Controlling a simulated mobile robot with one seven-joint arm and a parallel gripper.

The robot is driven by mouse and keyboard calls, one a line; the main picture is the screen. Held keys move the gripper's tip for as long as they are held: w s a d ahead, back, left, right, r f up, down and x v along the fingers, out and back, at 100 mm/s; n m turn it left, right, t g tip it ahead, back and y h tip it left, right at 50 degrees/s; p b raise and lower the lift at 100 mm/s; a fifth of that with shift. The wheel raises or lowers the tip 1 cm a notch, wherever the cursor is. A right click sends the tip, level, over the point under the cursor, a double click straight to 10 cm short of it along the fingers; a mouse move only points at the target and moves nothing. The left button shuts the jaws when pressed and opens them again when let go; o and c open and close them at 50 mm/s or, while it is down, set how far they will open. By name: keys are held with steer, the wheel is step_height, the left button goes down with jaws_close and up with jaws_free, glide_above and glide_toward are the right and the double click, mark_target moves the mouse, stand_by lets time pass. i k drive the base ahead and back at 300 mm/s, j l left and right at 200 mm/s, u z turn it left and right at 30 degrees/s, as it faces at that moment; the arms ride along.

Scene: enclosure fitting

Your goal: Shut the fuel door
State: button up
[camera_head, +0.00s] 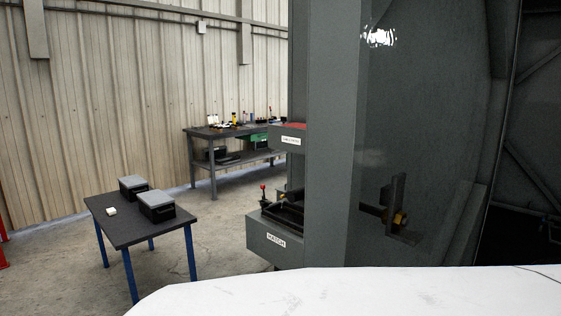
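I cannot pick out a fuel door for certain in this view. A large dark grey enclosure or panel (420,130) fills the right half, with a brass-coloured fitting (399,218) on a bracket low on its face. A grey box labelled HATCH (274,241) juts from the left side of the grey upright, with a red-knobbed lever (263,190) above it. My gripper is not in view.
A small blue-legged table (125,232) with two grey-lidded black boxes (160,206) stands at left. A workbench (226,132) with tools is against the corrugated wall. A white surface (350,295) spans the bottom front. Concrete floor between the tables is clear.

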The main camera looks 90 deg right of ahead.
mark_target(421, 89)
steer(key=i+l+z, duration=0.1)
steer(key=i+z, duration=0.75)
steer(key=z, duration=0.15)
steer(key=i+z, duration=0.3)
steer(key=i, duration=0.2)
steer(key=i+j+z, duration=0.15)
steer(key=i+z, duration=0.2)
steer(key=i, duration=0.15)
steer(key=z, duration=3.2)
steer(key=j, duration=0.45)
steer(key=k+j+z, duration=0.1)
steer(key=j, duration=0.3)
steer(key=k+j+z, duration=0.1)
steer(key=j, duration=0.35)
steer(key=k+j, duration=0.1)
steer(key=j, duration=0.3)
